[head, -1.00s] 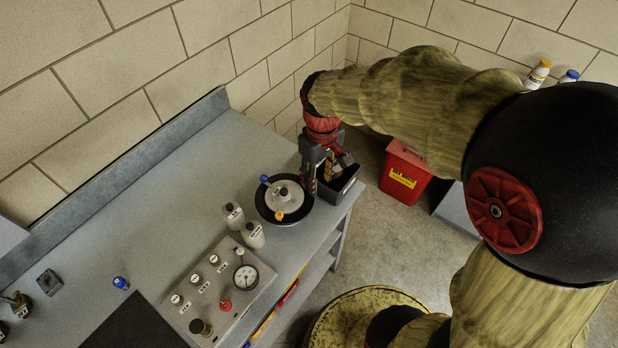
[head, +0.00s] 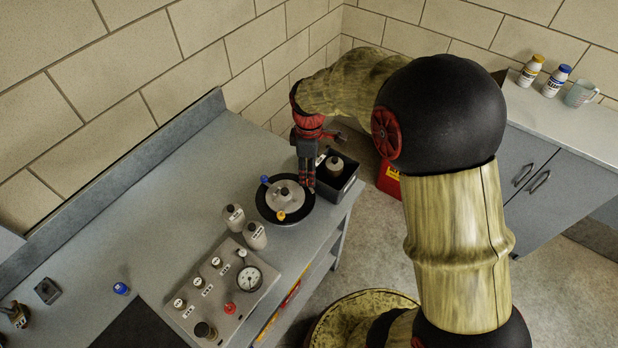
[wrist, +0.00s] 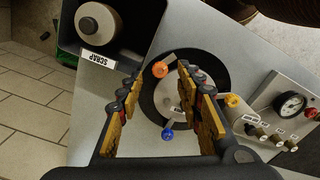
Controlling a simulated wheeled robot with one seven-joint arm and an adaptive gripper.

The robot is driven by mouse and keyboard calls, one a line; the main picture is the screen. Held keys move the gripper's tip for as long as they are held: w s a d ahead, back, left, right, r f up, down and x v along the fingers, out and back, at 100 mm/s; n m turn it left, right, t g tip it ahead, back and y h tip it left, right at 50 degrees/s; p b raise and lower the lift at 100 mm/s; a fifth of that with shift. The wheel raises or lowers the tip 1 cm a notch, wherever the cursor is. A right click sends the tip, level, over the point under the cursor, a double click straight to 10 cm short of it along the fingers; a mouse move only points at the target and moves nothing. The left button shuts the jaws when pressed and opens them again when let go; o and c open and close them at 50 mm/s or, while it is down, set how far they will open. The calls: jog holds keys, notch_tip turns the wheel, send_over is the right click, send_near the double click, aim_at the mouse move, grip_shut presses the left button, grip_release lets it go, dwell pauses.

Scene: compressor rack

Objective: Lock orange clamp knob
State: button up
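The orange clamp knob (wrist: 160,69) shows in the wrist view at the end of a short arm on the rim of a grey round lid (head: 285,193). The lid sits in a black round dish (head: 271,212). A blue knob (head: 264,180) and a yellow knob (head: 281,216) are on its other sides. My gripper (wrist: 160,80) is open and empty. In the wrist view its fingers stand left and right of the orange knob, with no contact visible. In the head view my gripper (head: 308,182) is at the lid's far right edge and hides the orange knob.
A black scrap bin (head: 343,184) with a container in it stands right beside the dish. Two grey bottles (head: 234,215) and a gauge panel (head: 222,290) are on the near side. A red bin (head: 388,180) is on the floor. The bench behind the dish is clear.

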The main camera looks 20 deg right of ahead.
jog(key=shift+f, duration=1.35)
jog(key=shift+c, duration=0.8)
jog(key=c, duration=0.8)
